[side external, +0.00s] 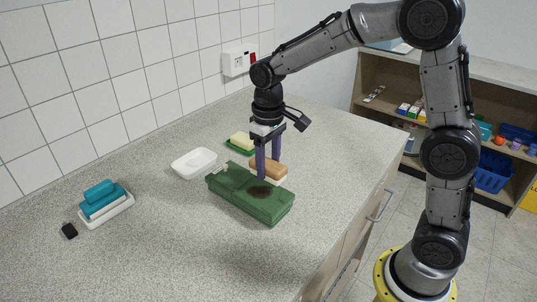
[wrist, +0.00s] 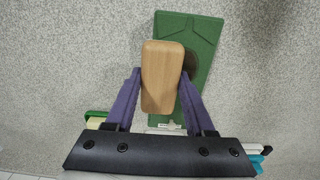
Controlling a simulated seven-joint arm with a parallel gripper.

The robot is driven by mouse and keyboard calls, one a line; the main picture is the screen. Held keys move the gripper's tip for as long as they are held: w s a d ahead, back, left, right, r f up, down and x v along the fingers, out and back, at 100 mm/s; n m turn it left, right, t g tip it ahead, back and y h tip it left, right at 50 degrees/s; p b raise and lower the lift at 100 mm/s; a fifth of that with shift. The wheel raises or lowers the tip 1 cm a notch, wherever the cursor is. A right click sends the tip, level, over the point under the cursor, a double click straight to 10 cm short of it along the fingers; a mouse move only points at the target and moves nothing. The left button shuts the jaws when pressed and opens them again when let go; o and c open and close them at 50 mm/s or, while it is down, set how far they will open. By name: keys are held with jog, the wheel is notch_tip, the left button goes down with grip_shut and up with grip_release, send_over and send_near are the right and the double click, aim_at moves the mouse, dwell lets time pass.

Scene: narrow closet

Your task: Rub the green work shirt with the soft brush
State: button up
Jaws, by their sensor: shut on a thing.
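The green work shirt (side external: 240,198) lies folded flat on the counter, with a dark brown stain (side external: 259,192) on its upper face. In the wrist view the shirt (wrist: 199,28) runs beneath the brush, and part of the stain shows beside the wood. The soft brush has a wooden back (side external: 268,167) and pale bristles. My gripper (side external: 268,164) is shut on the brush, its purple fingers on both sides of the wooden back (wrist: 160,75). The brush is over the shirt close to the stain; I cannot tell whether the bristles touch the cloth.
A white dish (side external: 194,163) stands left of the shirt. The counter's front is clear. Shelves (side external: 490,150) stand at the right.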

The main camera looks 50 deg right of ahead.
aim_at(252, 201)
notch_tip(252, 201, down, 2)
jog(key=shift+f, duration=0.1)
jog(key=shift+a, duration=0.25)
grip_shut()
jog(key=shift+a+f, duration=0.15)
jog(key=shift+a, duration=2.9)
jog(key=shift+d, duration=3.15)
jog(key=shift+s+d, duration=0.2)
jog(key=shift+d, duration=0.05)
jog(key=shift+s+a, duration=0.2)
jog(key=shift+s, duration=0.05)
jog(key=shift+a, duration=3.35)
jog(key=shift+d, duration=3.6)
jog(key=shift+a+r, duration=0.15)
jog(key=shift+r, duration=3.9)
